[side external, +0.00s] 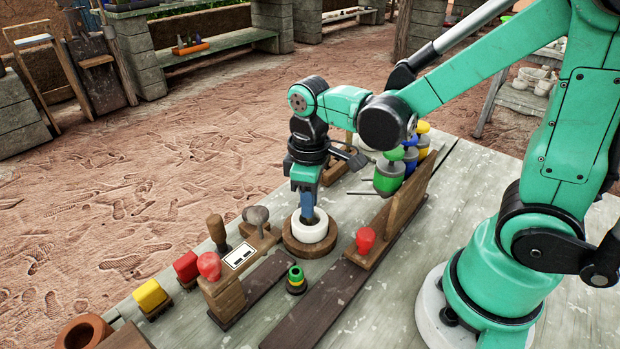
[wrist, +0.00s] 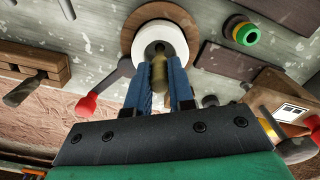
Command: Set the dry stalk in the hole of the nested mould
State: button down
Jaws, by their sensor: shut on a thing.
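The nested mould is a white ring (side external: 299,235) on a round brown wooden base (side external: 293,248), standing on the table. It also shows at the top of the wrist view, as a white ring (wrist: 177,37) with a dark hole. My gripper (side external: 307,214) points down right over the ring. In the wrist view my gripper (wrist: 160,88) has its blue fingers shut on the dry stalk (wrist: 159,73), an olive-tan piece. The stalk's far end lines up with the hole. Its depth there cannot be told, and the fingers hide it in the side view.
A wooden rack (side external: 400,215) with coloured jars (side external: 389,177) and a red knob (side external: 365,240) stands close on the right. A green-and-yellow ringed piece (side external: 296,279) sits in front. A wooden stand with a red knob (side external: 208,265) and red and yellow blocks (side external: 150,296) lie left.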

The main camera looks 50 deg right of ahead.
jog(key=shift+f, duration=0.15)
jog(key=shift+c, duration=1)
grip_release()
jog(key=shift+r, duration=3.55)
jog(key=m+t, duration=0.1)
jog(key=t, duration=0.1)
jog(key=d+m+t, duration=0.1)
jog(key=m+t, duration=0.1)
jog(key=d+m+t, duration=0.1)
jog(key=m+t, duration=0.1)
jog(key=t, duration=0.1)
jog(key=shift+s+r, duration=0.3)
jog(key=shift+s, duration=0.1)
